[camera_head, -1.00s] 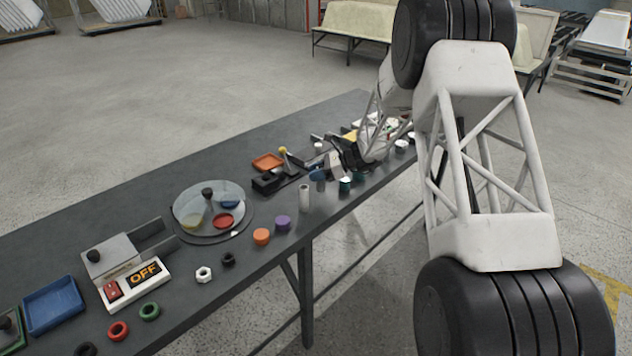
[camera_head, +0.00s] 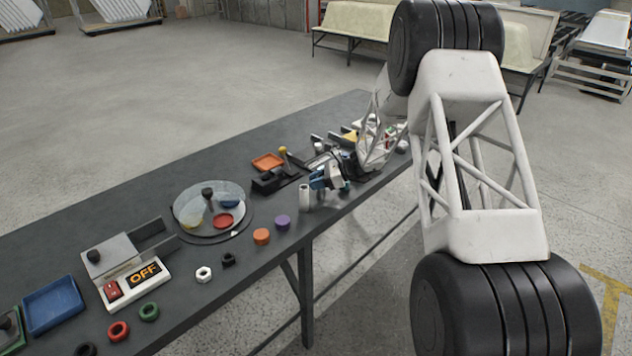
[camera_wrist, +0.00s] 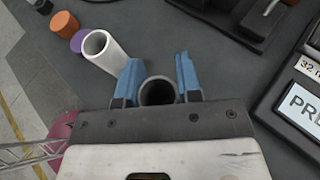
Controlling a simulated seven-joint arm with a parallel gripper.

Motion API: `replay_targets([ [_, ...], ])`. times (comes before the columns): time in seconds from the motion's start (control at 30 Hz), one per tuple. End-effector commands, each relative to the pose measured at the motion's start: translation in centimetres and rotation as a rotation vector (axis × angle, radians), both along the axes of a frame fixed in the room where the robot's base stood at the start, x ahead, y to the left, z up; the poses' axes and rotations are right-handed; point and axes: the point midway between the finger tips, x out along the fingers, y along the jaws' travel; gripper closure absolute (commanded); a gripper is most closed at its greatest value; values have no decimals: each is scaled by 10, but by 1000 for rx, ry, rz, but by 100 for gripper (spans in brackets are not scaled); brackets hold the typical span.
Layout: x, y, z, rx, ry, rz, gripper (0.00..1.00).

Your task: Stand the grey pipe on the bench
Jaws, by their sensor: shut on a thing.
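My gripper (camera_head: 327,179) is over the front part of the dark bench (camera_head: 130,215), just right of a standing white pipe (camera_head: 304,198). In the wrist view its two blue fingers (camera_wrist: 158,84) are shut on the grey pipe (camera_wrist: 158,91). The grey pipe's round open end faces the wrist camera, and its lower part is hidden. I cannot tell whether its foot touches the bench. The white pipe (camera_wrist: 104,50) also shows in the wrist view, close beside the left finger.
Purple (camera_head: 282,223) and orange (camera_head: 262,236) caps stand left of the white pipe. A round clear-topped dish (camera_head: 190,215), an orange tray (camera_head: 267,162) and a yellow-knobbed lever (camera_head: 283,151) are further left and behind. The bench's front edge is close.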

Motion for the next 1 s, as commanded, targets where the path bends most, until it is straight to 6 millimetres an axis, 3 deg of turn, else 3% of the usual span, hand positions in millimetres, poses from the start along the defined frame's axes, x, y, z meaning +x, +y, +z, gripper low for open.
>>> replay_targets([
  [0.07, 0, 0, -2, 0, 1, 0, 91],
  [0.1, 0, 0, -2, 0, 0, 0, 65],
  [0.27, 0, 0, -2, 0, 0, 0, 42],
  [0.67, 0, 0, 1, 0, -1, 0, 42],
  [1.0, 0, -31, 14, 0, -1, -2, 42],
])
